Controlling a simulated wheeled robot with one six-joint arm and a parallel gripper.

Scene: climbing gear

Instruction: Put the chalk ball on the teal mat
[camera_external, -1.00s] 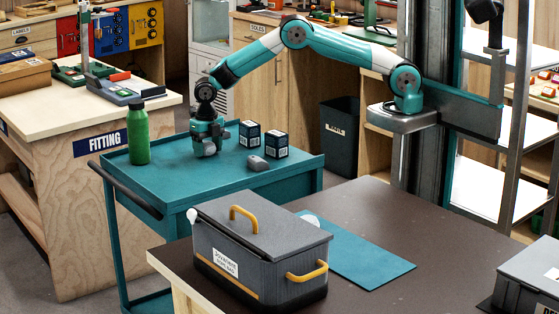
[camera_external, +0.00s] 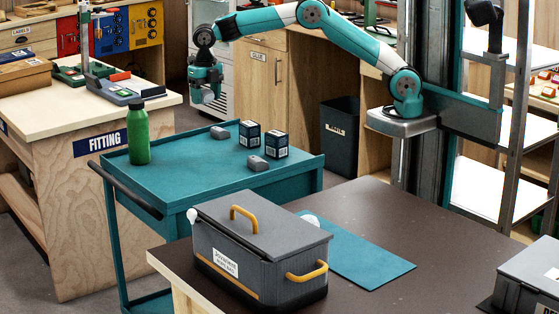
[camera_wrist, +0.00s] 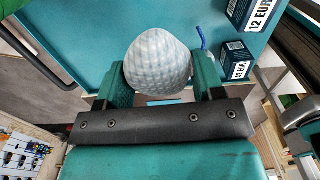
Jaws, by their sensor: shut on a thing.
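The chalk ball (camera_wrist: 157,62) is pale grey-white with a dimpled, net-like surface. It sits between the two fingers of my gripper (camera_wrist: 160,82) in the wrist view, with a short blue strip beside it. In the outside view my gripper (camera_external: 206,92) is shut on it above the far left part of the trolley; the ball is too small there to make out well. The teal mat (camera_external: 372,262) lies flat on the dark table at the right, well away from my gripper. A grey lidded box hides its left part.
The grey box (camera_external: 262,250) with yellow handles stands on the dark table (camera_external: 440,225), white round bits at its sides. A grey case (camera_external: 530,278) is at right.

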